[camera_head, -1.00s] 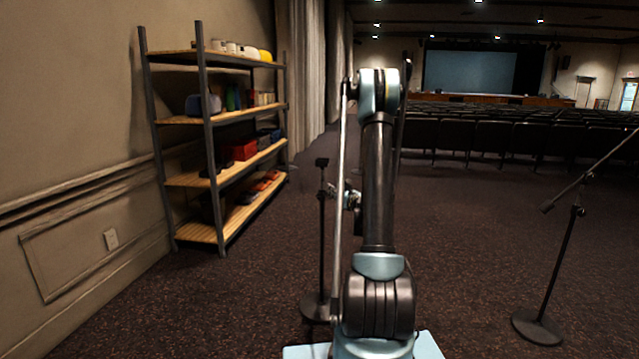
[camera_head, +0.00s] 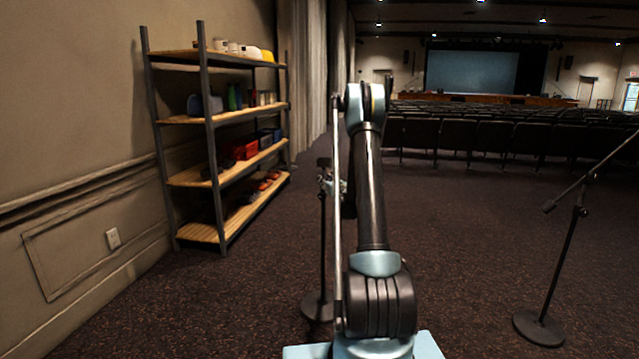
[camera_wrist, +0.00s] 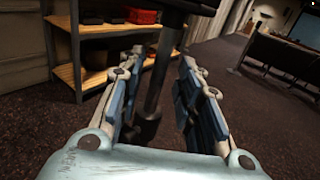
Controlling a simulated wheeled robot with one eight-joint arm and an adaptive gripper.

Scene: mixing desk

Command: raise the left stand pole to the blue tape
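The left stand (camera_head: 322,240) is a thin dark upright pole on a round base, with a small dark block at its top. In the wrist view its pole (camera_wrist: 161,75) runs tilted between my gripper's two fingers, with a dark block at its upper end and a thicker dark part lower down. My gripper (camera_wrist: 160,85) is open, with a visible gap between the pole and each finger. In the head view my gripper (camera_head: 334,186) is beside the upper pole, partly hidden by my arm. I cannot make out any blue tape.
A second stand (camera_head: 562,265) with a slanted boom stands to the right. A shelf rack (camera_head: 208,150) with boxes is along the left wall. Rows of dark seats (camera_head: 470,134) are farther back.

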